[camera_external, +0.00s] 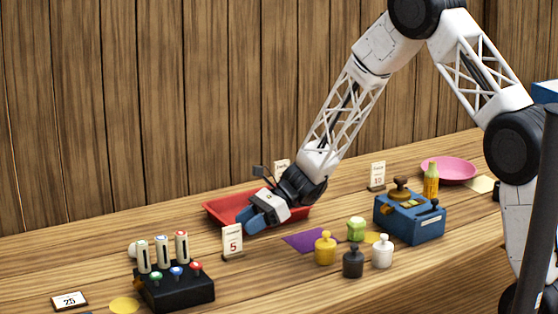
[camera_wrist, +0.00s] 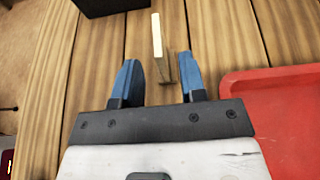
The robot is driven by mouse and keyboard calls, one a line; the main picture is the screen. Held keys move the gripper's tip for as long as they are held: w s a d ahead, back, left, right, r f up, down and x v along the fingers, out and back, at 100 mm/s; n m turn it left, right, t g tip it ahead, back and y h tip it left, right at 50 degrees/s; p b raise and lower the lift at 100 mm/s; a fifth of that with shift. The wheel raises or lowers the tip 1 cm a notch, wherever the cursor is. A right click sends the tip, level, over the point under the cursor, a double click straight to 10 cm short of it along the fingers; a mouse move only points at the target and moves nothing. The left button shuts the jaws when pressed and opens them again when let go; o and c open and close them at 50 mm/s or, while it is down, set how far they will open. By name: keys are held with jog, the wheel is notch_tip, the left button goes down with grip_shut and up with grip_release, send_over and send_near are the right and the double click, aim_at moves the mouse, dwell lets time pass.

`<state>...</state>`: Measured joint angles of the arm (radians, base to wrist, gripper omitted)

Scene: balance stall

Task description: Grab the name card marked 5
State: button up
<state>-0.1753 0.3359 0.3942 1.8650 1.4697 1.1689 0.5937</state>
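The name card marked 5 (camera_external: 232,241) stands upright in its small wooden base on the table, left of the middle in the outside view. In the wrist view a thin upright card on a wooden base, seen edge-on (camera_wrist: 158,38), stands just ahead of my fingers; it appears to be this card, though its number is hidden. My gripper (camera_wrist: 158,80) is open, with its two blue fingers apart and the card's base near the gap between them. In the outside view my gripper (camera_external: 246,221) is low, behind and slightly right of the card, in front of the red tray.
A red tray (camera_wrist: 285,108) lies right of my fingers. A black box with levers (camera_external: 182,291) stands left of the card. Several small weights, including a yellow one (camera_external: 325,249), and a blue device (camera_external: 412,222) stand to the right. Another card marked 10 (camera_external: 378,174) stands behind.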

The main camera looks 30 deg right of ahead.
aim_at(233, 253)
jog(key=shift+a, duration=0.15)
jog(key=shift+x, duration=2.5)
jog(key=shift+c, duration=0.4)
grip_shut()
